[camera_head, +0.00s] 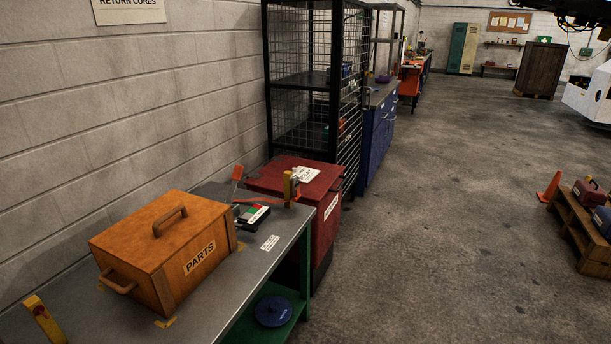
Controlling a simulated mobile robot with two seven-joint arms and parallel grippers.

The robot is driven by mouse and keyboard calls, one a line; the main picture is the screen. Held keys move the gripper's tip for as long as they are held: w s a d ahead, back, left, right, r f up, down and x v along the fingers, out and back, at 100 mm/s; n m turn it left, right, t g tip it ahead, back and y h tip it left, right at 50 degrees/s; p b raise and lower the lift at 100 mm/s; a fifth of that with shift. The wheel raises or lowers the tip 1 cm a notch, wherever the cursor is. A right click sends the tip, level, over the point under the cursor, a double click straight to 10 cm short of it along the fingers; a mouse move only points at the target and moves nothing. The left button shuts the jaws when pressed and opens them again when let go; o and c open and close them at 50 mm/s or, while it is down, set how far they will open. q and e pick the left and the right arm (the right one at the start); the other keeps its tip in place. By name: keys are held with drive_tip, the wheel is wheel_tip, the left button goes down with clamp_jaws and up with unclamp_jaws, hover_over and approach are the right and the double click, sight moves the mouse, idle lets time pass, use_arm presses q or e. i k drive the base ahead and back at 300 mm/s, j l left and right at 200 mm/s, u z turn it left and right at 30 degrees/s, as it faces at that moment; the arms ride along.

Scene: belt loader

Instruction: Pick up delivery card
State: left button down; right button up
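Nothing in view can be surely read as the delivery card. A small white label or card (270,242) lies on the right edge of the grey bench (230,285). A dark flat item with white, red and green patches (252,215) lies behind the wooden box. The print on all of these is too small to read. Neither of my grippers is in view.
A wooden PARTS box (165,250) stands on the bench, between yellow uprights (288,188) and (45,320). A black mesh rack (310,80) and blue cabinet (377,135) stand beyond. The middle floor is clear.

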sight(308, 174)
drive_tip(key=i+l+z, duration=0.2)
drive_tip(key=i+z, duration=0.15)
drive_tip(key=i, duration=0.15)
drive_tip(key=i+l+z, duration=0.1)
drive_tip(key=i+z, duration=0.3)
drive_tip(key=i, duration=0.9)
drive_tip(key=i+u, duration=0.1)
drive_tip(key=i, duration=0.6)
drive_tip(key=i+l+u, duration=0.1)
drive_tip(key=i, duration=0.55)
drive_tip(key=i+l+u, duration=0.1)
drive_tip(key=i+u, duration=0.35)
drive_tip(key=i+l+u, duration=0.25)
drive_tip(key=u, duration=0.25)
drive_tip(key=i+l+u, duration=0.3)
drive_tip(key=u, duration=0.15)
drive_tip(key=i+l+u, duration=0.2)
drive_tip(key=l+u, duration=0.3)
drive_tip(key=i+l+u, duration=0.15)
drive_tip(key=l+u, duration=0.2)
drive_tip(key=l, duration=0.2)
drive_tip(key=l+u, duration=0.35)
drive_tip(key=l, duration=0.25)
